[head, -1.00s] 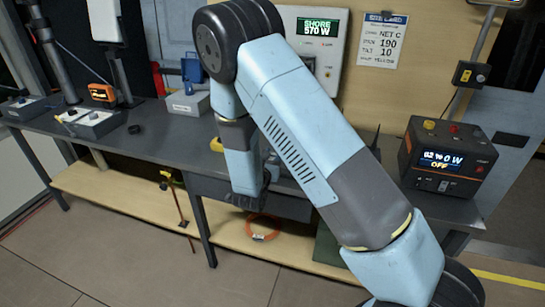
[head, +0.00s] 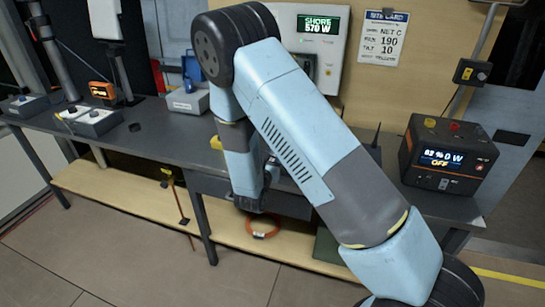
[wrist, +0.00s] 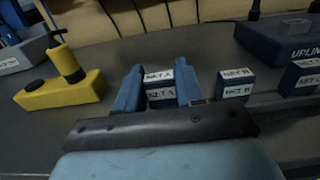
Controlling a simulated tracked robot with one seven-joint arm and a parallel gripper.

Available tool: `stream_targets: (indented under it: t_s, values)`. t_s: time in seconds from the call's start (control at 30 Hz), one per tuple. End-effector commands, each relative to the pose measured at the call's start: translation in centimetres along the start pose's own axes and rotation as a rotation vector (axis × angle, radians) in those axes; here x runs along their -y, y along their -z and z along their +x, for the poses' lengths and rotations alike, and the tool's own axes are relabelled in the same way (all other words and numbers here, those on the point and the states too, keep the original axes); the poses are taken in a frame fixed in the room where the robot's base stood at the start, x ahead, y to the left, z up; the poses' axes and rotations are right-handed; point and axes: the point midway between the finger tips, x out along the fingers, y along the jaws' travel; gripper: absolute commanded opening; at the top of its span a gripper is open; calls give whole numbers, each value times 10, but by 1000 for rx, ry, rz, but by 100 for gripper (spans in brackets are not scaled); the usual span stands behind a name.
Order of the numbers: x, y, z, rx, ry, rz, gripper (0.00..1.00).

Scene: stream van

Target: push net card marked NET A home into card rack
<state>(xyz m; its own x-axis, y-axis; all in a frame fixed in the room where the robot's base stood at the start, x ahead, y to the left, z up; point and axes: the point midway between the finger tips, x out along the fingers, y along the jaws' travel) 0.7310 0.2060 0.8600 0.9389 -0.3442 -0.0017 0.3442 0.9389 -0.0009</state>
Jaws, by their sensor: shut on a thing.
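In the wrist view my gripper (wrist: 160,88) has its two blue fingers on either side of a dark card (wrist: 161,85) marked NET A on two white labels. It is shut on this card, low over the dark bench top. A similar piece marked NET B (wrist: 235,83) stands apart to the right, with another labelled piece (wrist: 304,76) at the right edge. I cannot make out the card rack or how deep the card sits. In the head view my arm hides the card.
A yellow tool-like block (wrist: 65,92) lies left of my gripper. A box marked UPLINK (wrist: 285,42) stands behind on the right. In the head view a black power unit (head: 446,155) stands at the bench's right end. An orange cable coil (head: 263,227) lies on the lower shelf.

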Motion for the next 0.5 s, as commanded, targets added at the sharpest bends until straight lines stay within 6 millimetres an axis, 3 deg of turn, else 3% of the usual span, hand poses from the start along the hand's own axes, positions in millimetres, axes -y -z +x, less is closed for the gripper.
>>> stream_targets:
  t_s: [0.5]
  values:
    - [-1, 9, -1, 0, -1, 1, 1]
